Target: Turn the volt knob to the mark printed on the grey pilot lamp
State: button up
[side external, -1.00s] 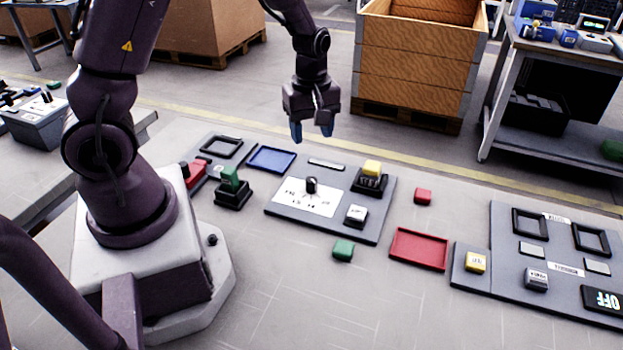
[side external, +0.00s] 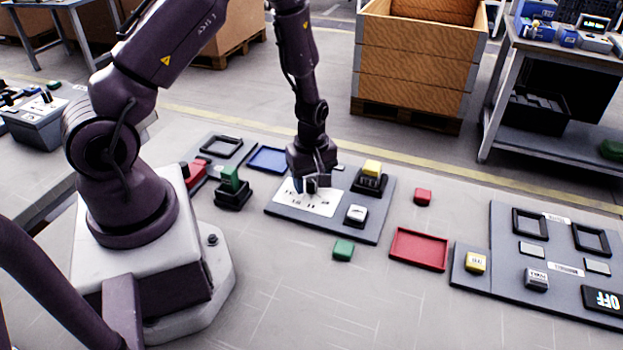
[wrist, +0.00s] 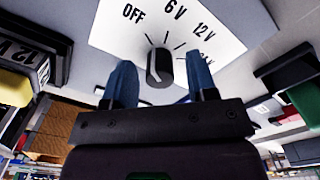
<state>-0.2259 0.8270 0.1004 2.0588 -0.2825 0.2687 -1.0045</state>
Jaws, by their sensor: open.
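The black volt knob (wrist: 160,68) stands on a white dial plate (wrist: 205,25) printed OFF, 6 V, 12 V and a partly covered mark at the right. My gripper (wrist: 162,82) is open, with one blue finger on each side of the knob and gaps visible between. In the side view my gripper (side external: 313,187) is low over the dial plate (side external: 302,203) and mostly hides the knob. The knob's pointer direction is unclear.
A yellow-topped block in a black holder (side external: 370,181) stands on the panel right of my gripper. A green block (side external: 343,250), a red block (side external: 423,196) and a red tray (side external: 419,250) lie nearby. A blue tray (side external: 271,160) is behind left.

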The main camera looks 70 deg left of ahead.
jog(key=shift+c, duration=0.2)
jog(key=c, duration=0.9)
jog(key=shift+m, duration=0.3)
jog(key=m, duration=0.3)
jog(key=shift+m, duration=0.3)
jog(key=m, duration=0.3)
jog(key=shift+m, duration=0.3)
jog(key=m, duration=0.4)
jog(key=shift+m, duration=1.9)
